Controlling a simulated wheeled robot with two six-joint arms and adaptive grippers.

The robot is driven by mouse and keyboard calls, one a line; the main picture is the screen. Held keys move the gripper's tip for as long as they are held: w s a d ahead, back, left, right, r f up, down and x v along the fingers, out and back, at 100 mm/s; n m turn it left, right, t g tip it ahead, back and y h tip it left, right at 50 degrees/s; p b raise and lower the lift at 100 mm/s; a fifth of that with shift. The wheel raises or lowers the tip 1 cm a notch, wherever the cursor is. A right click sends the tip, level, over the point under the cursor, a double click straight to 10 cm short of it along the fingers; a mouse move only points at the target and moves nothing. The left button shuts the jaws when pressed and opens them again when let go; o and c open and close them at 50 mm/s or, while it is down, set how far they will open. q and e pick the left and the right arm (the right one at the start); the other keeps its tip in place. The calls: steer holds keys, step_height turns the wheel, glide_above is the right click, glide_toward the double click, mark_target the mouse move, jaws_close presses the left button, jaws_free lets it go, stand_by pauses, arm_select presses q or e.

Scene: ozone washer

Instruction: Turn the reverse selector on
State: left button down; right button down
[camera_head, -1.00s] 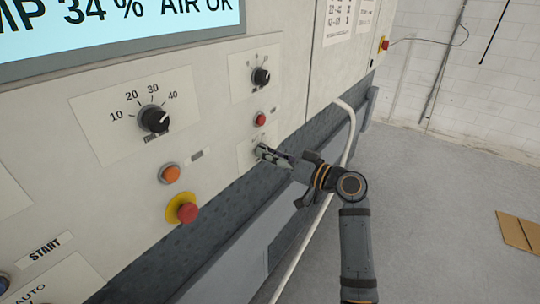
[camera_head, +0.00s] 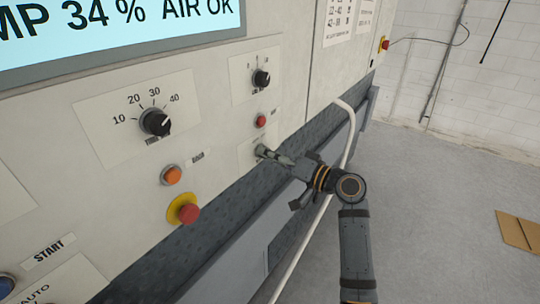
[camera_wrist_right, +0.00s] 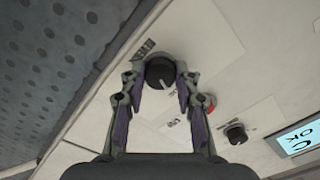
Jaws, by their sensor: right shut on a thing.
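The reverse selector appears to be the black knob (camera_wrist_right: 160,72) on a pale plate low on the machine panel; its label is too small to read. In the wrist view it sits between the two fingertips of my right gripper (camera_wrist_right: 159,74), with a pale pointer line on its face. My right gripper is shut on the knob, one finger on each side. In the head view the right gripper (camera_head: 266,153) reaches the lower right of the panel from the right and mostly hides the knob. My left gripper is not in view.
A red button (camera_head: 261,121) and a small black dial (camera_head: 261,78) sit above the gripper. To the left are a larger dial (camera_head: 155,122), an orange button (camera_head: 171,175) and a red mushroom button (camera_head: 187,213). A pale pipe (camera_head: 349,135) runs behind my right arm.

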steer(key=c, duration=1)
jaws_free()
steer(key=v, duration=1.2)
steer(key=shift+s, duration=0.1)
